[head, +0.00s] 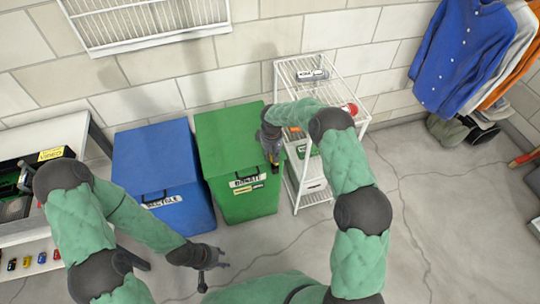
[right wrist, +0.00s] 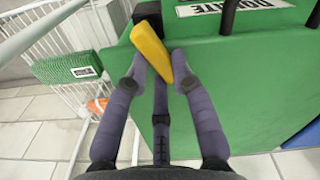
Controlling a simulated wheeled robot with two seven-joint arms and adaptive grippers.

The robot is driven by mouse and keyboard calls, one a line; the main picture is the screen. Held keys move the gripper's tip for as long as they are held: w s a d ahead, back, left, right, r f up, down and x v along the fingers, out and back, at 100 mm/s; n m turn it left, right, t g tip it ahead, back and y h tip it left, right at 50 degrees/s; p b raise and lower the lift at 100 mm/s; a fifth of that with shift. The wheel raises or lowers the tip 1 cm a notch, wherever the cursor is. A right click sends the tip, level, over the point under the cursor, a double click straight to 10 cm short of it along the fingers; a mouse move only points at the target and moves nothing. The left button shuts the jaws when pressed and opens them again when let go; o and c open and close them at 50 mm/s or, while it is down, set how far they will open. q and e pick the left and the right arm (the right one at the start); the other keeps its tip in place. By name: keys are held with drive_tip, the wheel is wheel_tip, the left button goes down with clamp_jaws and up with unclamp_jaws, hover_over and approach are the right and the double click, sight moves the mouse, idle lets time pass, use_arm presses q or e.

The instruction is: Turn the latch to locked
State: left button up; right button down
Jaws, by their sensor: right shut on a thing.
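The latch is a yellow handle (right wrist: 152,48) on a black mount (right wrist: 147,14), on the side of the green bin (right wrist: 235,85). In the right wrist view the handle slants from upper left to lower right. My right gripper (right wrist: 160,75) is shut on it, with fingers on both sides of its lower part. In the head view my right gripper (head: 272,152) is at the right side of the green bin (head: 232,130), and the latch is mostly hidden. My left gripper (head: 213,274) is empty, with its fingers apart, low in front of the bins.
A blue bin (head: 150,160) stands left of the green bin. A white wire rack (head: 345,68) with a green box (right wrist: 68,66) stands close on the right. A white shelf unit (head: 50,132) is at far left. Clothes hang at upper right.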

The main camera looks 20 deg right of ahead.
drive_tip(key=m, duration=0.2)
drive_tip(key=d+m, duration=0.1)
drive_tip(key=m, duration=0.1)
drive_tip(key=shift+w+d+m, duration=0.1)
drive_tip(key=shift+d+m, duration=0.05)
drive_tip(key=shift+m, duration=0.15)
idle(0.5)
drive_tip(key=c, duration=1)
unclamp_jaws()
drive_tip(key=shift+c, duration=0.2)
wheel_tip(320, 180, up, 12)
